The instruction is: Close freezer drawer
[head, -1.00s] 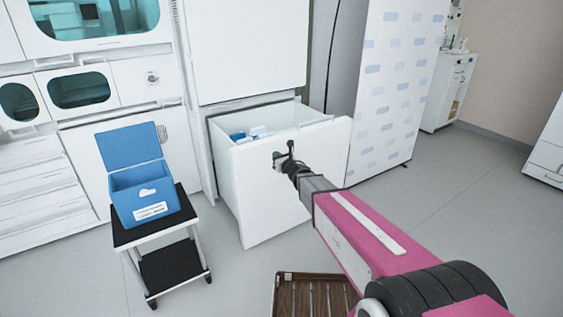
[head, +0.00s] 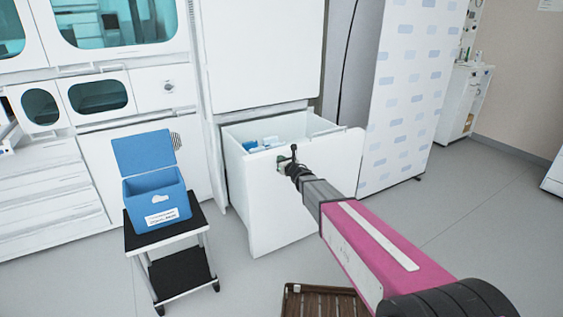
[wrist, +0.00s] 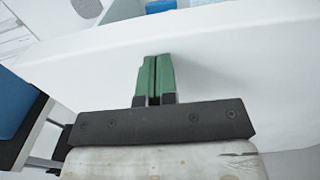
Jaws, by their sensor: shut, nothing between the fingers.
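The white freezer drawer (head: 310,200) is pulled out from the tall white freezer (head: 262,60). Blue and white items (head: 262,144) lie inside it. My gripper (head: 287,160) is at the upper part of the drawer's front panel, left of its middle. In the wrist view my gripper (wrist: 155,62) has its two green fingers together, with nothing between them. The fingertips are against or very close to the white drawer front (wrist: 225,65), just below its top edge; I cannot tell whether they touch.
A blue open-lidded box (head: 157,205) stands on a small black-topped cart (head: 142,240) left of the drawer. A brown slatted object (head: 325,302) lies on the floor in front. A patterned white panel (head: 400,100) stands to the right.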

